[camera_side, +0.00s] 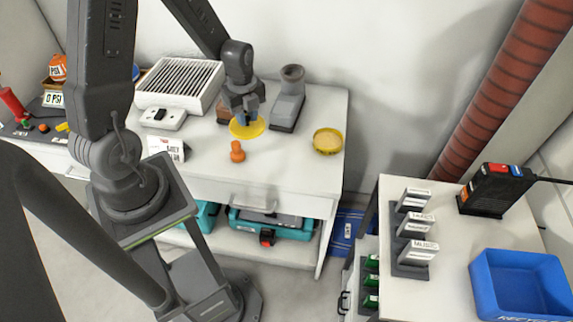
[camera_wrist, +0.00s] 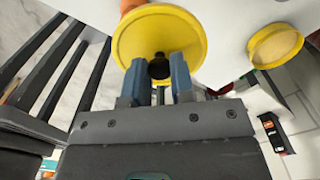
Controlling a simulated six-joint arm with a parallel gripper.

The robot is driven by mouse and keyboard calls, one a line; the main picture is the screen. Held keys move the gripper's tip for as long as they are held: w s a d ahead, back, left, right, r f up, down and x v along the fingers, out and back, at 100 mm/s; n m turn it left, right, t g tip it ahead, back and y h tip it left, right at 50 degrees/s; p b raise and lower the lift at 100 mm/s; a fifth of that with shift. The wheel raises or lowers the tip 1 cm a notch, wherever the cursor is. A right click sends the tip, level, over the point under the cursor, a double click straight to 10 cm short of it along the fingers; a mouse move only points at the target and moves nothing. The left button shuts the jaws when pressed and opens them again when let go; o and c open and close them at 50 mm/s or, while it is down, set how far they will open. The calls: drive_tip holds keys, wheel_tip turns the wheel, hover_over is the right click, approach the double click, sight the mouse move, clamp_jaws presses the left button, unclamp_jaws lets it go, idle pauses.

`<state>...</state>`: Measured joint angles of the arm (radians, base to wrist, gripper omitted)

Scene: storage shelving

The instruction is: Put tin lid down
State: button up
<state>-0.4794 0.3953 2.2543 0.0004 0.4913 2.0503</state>
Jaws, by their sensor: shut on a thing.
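A yellow tin lid (camera_side: 247,128) is held by its dark knob under my gripper (camera_side: 243,117), a little over the white worktop, as far as I can tell. In the wrist view, the blue fingertips of my gripper (camera_wrist: 161,78) are shut on the knob of the lid (camera_wrist: 185,32). The open yellow tin (camera_side: 327,141) stands on the worktop to the right, with tan contents; it also shows in the wrist view (camera_wrist: 276,47). The lid is apart from the tin.
An orange peg-like object (camera_side: 237,152) stands just in front of the lid. A grey device (camera_side: 288,100) stands between lid and tin, farther back. A white vented box (camera_side: 181,84) and a small sign (camera_side: 167,148) are to the left. The worktop in front of the tin is clear.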

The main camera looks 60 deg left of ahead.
drive_tip(key=w+d+f, duration=0.2)
drive_tip(key=d, duration=0.1)
drive_tip(key=w+d+f, duration=0.2)
drive_tip(key=d, duration=0.1)
drive_tip(key=w+d+f, duration=0.1)
drive_tip(key=d+f, duration=0.2)
drive_tip(key=shift+w+d, duration=0.3)
drive_tip(key=shift+w, duration=0.1)
drive_tip(key=shift+d+f, duration=0.15)
drive_tip(key=shift+f, duration=1.85)
drive_tip(key=shift+f, duration=0.1)
drive_tip(key=o, duration=0.9)
